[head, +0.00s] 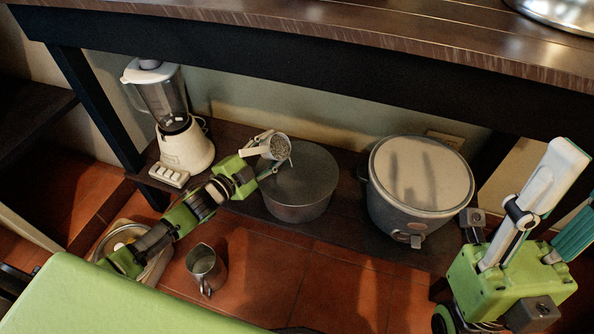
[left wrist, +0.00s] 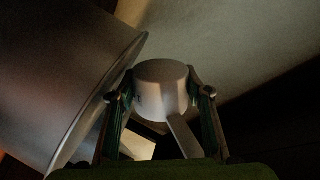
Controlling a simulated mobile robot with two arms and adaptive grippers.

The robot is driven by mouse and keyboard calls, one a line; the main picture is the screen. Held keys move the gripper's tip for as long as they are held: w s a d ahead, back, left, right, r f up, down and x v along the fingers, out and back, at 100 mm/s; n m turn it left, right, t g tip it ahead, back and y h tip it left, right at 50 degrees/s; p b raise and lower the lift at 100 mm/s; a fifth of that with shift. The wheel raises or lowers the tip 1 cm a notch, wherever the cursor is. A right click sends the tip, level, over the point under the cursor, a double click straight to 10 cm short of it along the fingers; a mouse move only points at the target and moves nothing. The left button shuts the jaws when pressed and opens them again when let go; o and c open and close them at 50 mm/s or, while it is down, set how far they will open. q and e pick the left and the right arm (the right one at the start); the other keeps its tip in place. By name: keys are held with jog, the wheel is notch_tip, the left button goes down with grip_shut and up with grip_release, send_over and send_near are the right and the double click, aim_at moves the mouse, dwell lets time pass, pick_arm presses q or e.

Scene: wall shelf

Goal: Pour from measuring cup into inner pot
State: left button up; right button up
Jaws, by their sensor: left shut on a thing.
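My left gripper (head: 265,160) is shut on the measuring cup (head: 278,147), a small metal cup with a thin handle. The cup is held tilted above the left rear part of the inner pot (head: 300,205), a wide round grey metal pot on the low shelf. Pale speckled contents seem to show inside the cup. In the left wrist view the cup (left wrist: 160,88) sits between both fingers with its handle pointing down, and the pot's side (left wrist: 60,75) fills the left. The pot's inside is too dark to read. My right gripper is not in view.
A lidded rice cooker (head: 415,215) stands right of the pot. A white blender (head: 185,148) stands at the left end of the low shelf (head: 345,228). A metal pitcher (head: 205,268) and a metal pot (head: 158,268) are on the tiled floor. The thick tabletop (head: 400,50) overhangs the shelf.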

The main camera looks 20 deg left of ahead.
aim_at(287, 141)
pick_arm(q)
jog(key=shift+s+d+r+m+y+b, duration=0.15)
jog(key=shift+r+m+b, duration=0.2)
jog(key=shift+m, duration=0.45)
jog(key=shift+w+d+r+m+y+b, duration=0.15)
jog(key=shift+r+m+b, duration=0.15)
jog(key=shift+m, duration=0.5)
dwell(1.6)
jog(key=shift+s+d+r+m+b, duration=0.15)
jog(key=shift+s+d+m+b, duration=0.05)
jog(key=shift+d+m, duration=0.25)
jog(key=shift+s+d+r+m+b, duration=0.1)
jog(key=shift+s+d+m+b, duration=0.05)
jog(key=shift+d+m, duration=0.3)
dwell(0.7)
jog(key=shift+d+r+y, duration=0.1)
jog(key=shift+y, duration=0.2)
jog(key=shift+s+d+r+m+y+p, duration=0.15)
jog(key=shift+d+r+m+p, duration=0.15)
jog(key=shift+m+p, duration=0.4)
jog(key=shift+s+d+r+m+y+p, duration=0.2)
jog(key=shift+m+p, duration=0.25)
jog(key=shift+m, duration=0.45)
dwell(1.3)
